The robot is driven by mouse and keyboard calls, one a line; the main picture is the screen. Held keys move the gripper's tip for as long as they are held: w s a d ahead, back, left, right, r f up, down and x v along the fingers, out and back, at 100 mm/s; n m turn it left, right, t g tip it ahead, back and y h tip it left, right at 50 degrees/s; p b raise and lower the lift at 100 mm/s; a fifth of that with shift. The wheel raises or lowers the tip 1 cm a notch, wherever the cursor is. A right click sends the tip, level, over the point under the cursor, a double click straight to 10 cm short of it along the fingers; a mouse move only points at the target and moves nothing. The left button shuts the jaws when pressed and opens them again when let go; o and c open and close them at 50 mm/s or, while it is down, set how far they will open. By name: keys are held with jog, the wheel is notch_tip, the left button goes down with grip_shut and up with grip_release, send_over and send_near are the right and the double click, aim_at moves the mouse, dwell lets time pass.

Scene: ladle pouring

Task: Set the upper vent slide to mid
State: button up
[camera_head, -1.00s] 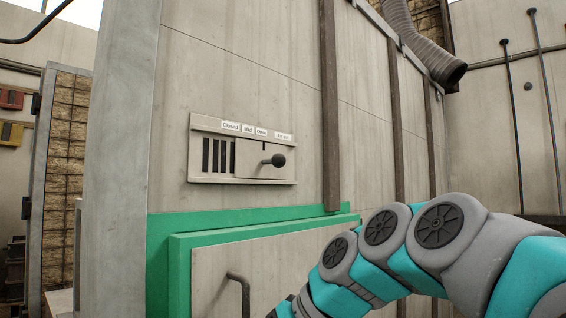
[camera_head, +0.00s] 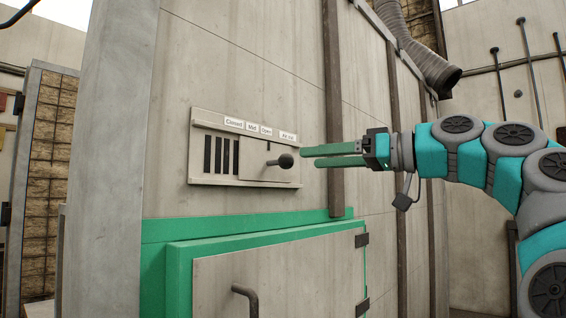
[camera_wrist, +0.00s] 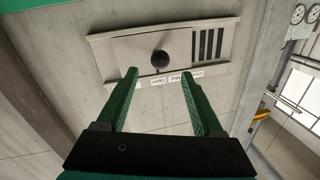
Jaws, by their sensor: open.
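The upper vent slide (camera_head: 254,168) is a pale plate with a round dark knob (camera_head: 284,161) in a long frame on the wall. Dark vent slots (camera_head: 221,155) show open left of the plate. Labels "Closed", "Mid" and "Open" run above, with another at the right end; a mark on the plate stands near "Open". My gripper (camera_head: 302,157) is open and empty, its green fingers pointing left just right of the knob. In the wrist view the knob (camera_wrist: 160,59) appears between and beyond the open fingertips (camera_wrist: 159,73); I see no contact.
A green-framed door (camera_head: 280,270) with a dark bar handle (camera_head: 245,300) lies below the vent. A dark vertical strip (camera_head: 333,100) runs right of the vent, behind my gripper. A ribbed duct (camera_head: 420,45) hangs at upper right.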

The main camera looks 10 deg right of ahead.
aim_at(293, 160)
jog(key=x, duration=0.7)
jog(key=shift+w+a+p, duration=0.15)
jog(key=shift+a+p, duration=0.1)
jog(key=shift+p, duration=0.05)
grip_shut()
dwell(1.1)
